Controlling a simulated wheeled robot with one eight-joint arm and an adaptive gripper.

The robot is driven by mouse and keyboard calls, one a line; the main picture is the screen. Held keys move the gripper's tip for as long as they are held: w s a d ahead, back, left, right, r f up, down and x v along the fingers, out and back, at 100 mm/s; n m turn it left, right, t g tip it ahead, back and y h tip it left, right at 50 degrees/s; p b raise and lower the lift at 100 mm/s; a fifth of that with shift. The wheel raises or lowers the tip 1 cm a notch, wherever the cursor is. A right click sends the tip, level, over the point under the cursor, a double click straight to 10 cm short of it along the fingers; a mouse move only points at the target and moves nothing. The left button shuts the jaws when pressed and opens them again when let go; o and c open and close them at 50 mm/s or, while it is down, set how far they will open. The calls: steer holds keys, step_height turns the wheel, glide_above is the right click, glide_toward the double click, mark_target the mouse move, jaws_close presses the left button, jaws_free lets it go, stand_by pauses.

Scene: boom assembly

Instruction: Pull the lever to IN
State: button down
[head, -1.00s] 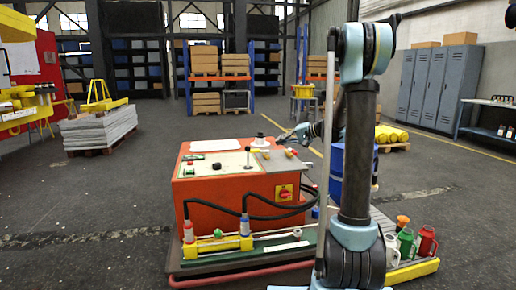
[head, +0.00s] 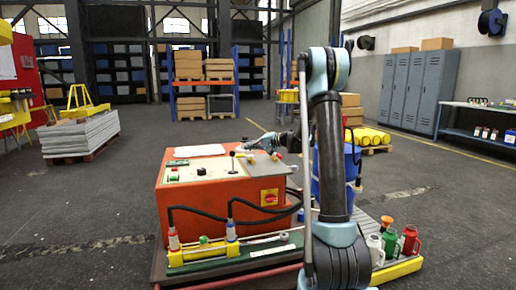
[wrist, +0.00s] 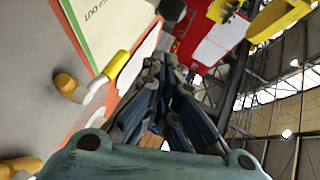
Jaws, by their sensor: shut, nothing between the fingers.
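The orange control box (head: 205,205) stands in the middle of the head view, with a pale control panel on top. My gripper (head: 262,144) is at the far right edge of the box top, partly hidden and small. In the wrist view my gripper's fingers (wrist: 160,75) are together and empty. To their left is a panel face with the word OUT (wrist: 92,15) and a yellow knob (wrist: 119,64). I cannot tell whether the fingers touch any lever.
Black hoses (head: 215,216) and cylinders run along the box front. A blue barrel (head: 330,178) stands behind my arm. Several jugs (head: 400,240) stand at the right of the platform. Pallets (head: 80,138) and lockers (head: 417,90) are farther off; open floor lies left.

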steer(key=shift+s+a+f, duration=0.25)
steer(key=shift+a, duration=0.4)
steer(key=shift+s+a+f, duration=0.25)
steer(key=shift+a, duration=0.35)
steer(key=shift+s+a+f, duration=0.25)
steer(key=shift+a, duration=0.4)
steer(key=shift+d, duration=0.15)
